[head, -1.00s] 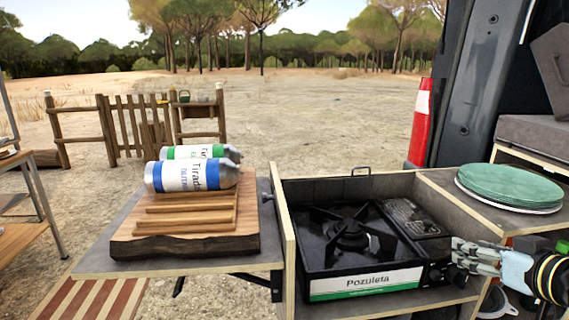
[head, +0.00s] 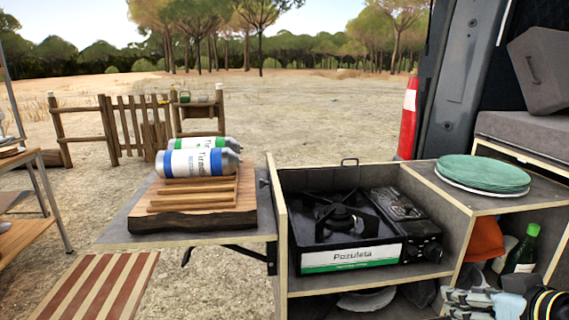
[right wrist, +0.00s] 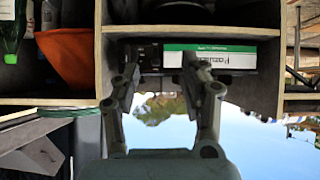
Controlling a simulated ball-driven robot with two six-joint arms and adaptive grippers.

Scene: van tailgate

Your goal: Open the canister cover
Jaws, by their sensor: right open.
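The black camping stove (head: 345,225) sits in the wooden box unit, with a white and green Pozuleta label on its front. Its canister cover (head: 398,203) is the dark slotted panel right of the burner, and it looks closed. Two gas canisters, one with blue bands (head: 198,163) and one with green (head: 228,142), lie on a wooden board. My right gripper (head: 452,302) is at the lower right, below and in front of the stove. In the right wrist view, upside down, its fingers (right wrist: 168,88) are open and empty before the stove front (right wrist: 222,56). My left gripper is not visible.
A stack of green plates (head: 483,173) stands on the unit's right top. A green bottle (head: 522,250) and an orange item (head: 484,240) are in the compartment below. A wooden board (head: 205,208) lies on the left side shelf. The space above the stove is clear.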

